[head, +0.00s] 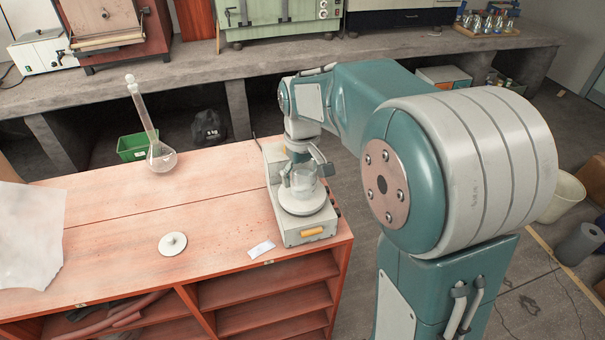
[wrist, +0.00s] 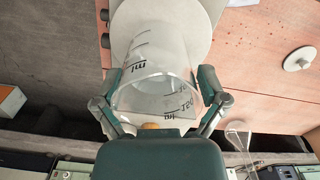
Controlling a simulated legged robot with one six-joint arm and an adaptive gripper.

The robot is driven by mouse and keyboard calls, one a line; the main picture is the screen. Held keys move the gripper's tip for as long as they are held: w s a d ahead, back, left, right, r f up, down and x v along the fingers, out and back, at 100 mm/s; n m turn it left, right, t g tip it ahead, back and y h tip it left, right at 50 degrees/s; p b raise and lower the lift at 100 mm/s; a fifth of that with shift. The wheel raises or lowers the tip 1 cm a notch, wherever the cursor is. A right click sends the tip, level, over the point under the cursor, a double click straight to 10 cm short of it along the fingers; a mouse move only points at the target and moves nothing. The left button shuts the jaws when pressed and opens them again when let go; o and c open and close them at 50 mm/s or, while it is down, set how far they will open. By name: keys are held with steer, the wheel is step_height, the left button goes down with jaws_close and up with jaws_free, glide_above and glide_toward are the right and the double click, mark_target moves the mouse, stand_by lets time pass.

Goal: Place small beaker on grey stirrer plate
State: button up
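The small beaker (head: 304,182) is clear glass and upright over the round white top of the grey stirrer plate (head: 300,233). In the wrist view the beaker (wrist: 155,65), with black markings, has the white round top (wrist: 190,15) behind its base. I cannot tell whether its base touches the top or is just above it. My gripper (head: 303,168) is at the beaker from above. In the wrist view my gripper (wrist: 157,84) has a finger against each side of the beaker wall, shut on it.
The stirrer stands at the right end of the wooden bench (head: 110,215). A tall-necked flask (head: 161,157) stands at the back, and a white round lid (head: 172,243) lies left of the stirrer. A small white card (head: 261,249) lies near the front edge.

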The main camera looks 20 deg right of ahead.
steer(key=shift+a, duration=0.2)
steer(key=shift+d, duration=0.1)
steer(key=shift+r, duration=0.2)
step_height(320, 180, up, 12)
steer(key=s+f+m+t, duration=0.1)
steer(key=s+f+t, duration=0.1)
steer(key=s, duration=0.8)
steer(key=s+f+m+t, duration=0.2)
steer(key=s+f+t, duration=0.1)
steer(key=s, duration=0.8)
steer(key=shift+f+t, duration=0.3)
